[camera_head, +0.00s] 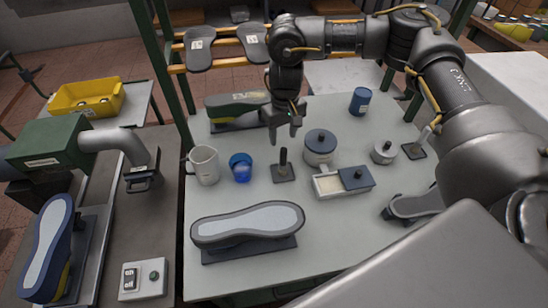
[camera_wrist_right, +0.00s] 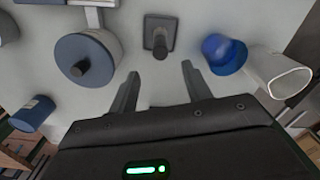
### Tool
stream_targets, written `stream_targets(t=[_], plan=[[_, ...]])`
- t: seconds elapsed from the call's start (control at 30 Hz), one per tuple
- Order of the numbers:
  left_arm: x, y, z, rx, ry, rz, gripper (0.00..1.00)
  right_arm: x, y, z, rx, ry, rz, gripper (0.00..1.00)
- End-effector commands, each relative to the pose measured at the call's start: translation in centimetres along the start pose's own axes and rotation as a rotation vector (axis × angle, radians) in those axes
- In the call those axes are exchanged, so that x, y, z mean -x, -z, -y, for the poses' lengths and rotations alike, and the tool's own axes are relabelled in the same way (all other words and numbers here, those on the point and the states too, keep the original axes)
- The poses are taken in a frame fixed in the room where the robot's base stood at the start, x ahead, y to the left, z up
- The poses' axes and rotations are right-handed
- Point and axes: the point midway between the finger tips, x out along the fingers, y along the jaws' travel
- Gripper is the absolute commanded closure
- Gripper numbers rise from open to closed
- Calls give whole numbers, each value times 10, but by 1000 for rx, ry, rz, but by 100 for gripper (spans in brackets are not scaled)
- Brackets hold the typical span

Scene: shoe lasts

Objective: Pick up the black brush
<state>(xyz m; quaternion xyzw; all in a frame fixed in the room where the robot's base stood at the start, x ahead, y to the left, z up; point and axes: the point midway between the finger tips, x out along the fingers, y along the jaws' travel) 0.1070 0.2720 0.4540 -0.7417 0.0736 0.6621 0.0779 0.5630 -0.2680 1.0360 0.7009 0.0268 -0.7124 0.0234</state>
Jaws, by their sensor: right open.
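The black brush (camera_head: 283,160) stands upright with its dark handle up, on a small dark square base near the middle of the light table. In the right wrist view the brush (camera_wrist_right: 160,42) shows from above, just beyond the fingertips and roughly centred between them. My right gripper (camera_head: 285,137) points down above and a little behind the brush; its two fingers are apart with nothing between them. The fingers also show in the right wrist view (camera_wrist_right: 161,72), not touching the brush. My left gripper is not in view.
Left of the brush stand a blue cup (camera_head: 241,168) and a white mug (camera_head: 204,165). Right of it are a lidded round pot (camera_head: 320,147) and a tray with a blue-grey lid (camera_head: 343,183). A shoe last (camera_head: 248,222) lies in front; another (camera_head: 236,108) is behind.

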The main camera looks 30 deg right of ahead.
Motion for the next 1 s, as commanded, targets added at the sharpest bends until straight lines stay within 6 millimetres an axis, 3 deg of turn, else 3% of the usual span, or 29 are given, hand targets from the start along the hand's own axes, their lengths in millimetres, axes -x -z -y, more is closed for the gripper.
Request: stream_targets(t=[0.17, 0.5, 0.6, 0.8, 0.9, 1.0], plan=[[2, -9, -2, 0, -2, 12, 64, 2, -8, -5, -16, -6, -3, 51], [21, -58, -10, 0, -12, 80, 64, -48, -1, -5, -15, -5, 5, 51], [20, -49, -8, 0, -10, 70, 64, -54, 0, -4, -12, -4, 3, 51], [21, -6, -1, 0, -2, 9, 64, -60, 1, -2, -10, -5, 4, 51], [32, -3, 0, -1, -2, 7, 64, -72, 2, 0, -10, -7, 6, 51], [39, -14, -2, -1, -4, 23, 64, -89, 4, 1, -10, -7, 5, 51]])
